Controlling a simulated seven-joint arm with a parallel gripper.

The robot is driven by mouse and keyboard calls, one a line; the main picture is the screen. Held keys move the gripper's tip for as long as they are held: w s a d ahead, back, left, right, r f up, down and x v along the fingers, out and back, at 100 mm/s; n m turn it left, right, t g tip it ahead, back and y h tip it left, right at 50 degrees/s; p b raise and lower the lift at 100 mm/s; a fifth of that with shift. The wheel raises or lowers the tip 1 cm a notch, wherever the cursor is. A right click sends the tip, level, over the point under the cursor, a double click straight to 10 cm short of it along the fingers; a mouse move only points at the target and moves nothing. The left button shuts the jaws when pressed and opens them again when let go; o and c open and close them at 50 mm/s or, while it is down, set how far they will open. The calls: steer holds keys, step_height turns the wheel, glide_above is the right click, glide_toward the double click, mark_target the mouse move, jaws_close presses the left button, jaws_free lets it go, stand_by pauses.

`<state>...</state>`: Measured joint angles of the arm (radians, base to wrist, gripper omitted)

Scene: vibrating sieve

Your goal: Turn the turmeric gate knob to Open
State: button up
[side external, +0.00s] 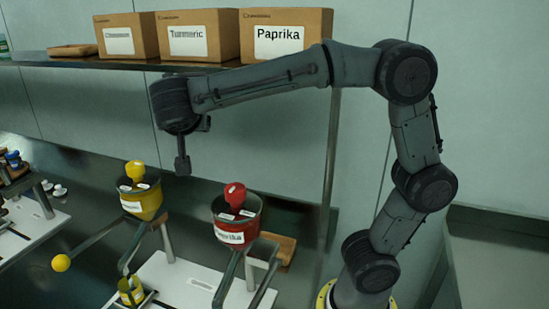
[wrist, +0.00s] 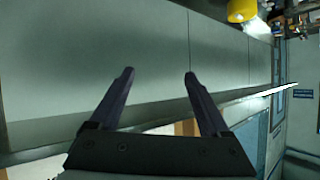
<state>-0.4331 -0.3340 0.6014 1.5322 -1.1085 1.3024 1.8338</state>
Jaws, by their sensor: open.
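A yellow hopper (side external: 143,203) stands on a metal stand in the side external view, its front label too small to read. A yellow knob (side external: 135,171) sits on top, with small white labels beside it that I cannot read. My gripper (side external: 183,168) hangs pointing down, above and to the right of this knob, apart from it. In the wrist view my gripper (wrist: 159,77) is open, with nothing between its fingers. A yellow part (wrist: 241,10) shows at the top right of that view, beyond the fingers; I cannot tell which part it is.
A red hopper (side external: 238,236) with a red knob (side external: 235,194) stands to the right. A rod with a yellow ball (side external: 60,263) sticks out at lower left. A shelf (side external: 150,66) with several boxes, including Turmeric (side external: 187,48) and Paprika (side external: 279,55), runs behind.

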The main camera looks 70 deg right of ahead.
steer(key=s+d+f+n+g+y, duration=0.1)
steer(key=s+d+f+y, duration=0.1)
steer(key=s, duration=0.6)
steer(key=s+d+f+n+g+y, duration=0.1)
steer(key=s+d+f+n+y, duration=0.1)
steer(key=s, duration=0.7)
steer(key=shift+s+d+f+y, duration=0.2)
steer(key=shift+f+y, duration=0.4)
steer(key=shift+f, duration=0.5)
steer(key=s+a+f+n+y, duration=0.4)
steer(key=s+a+f+n, duration=0.1)
steer(key=n, duration=0.4)
steer(key=shift+a+f+n+t+y, duration=0.35)
steer(key=shift+a+f, duration=0.55)
steer(key=shift+a, duration=0.3)
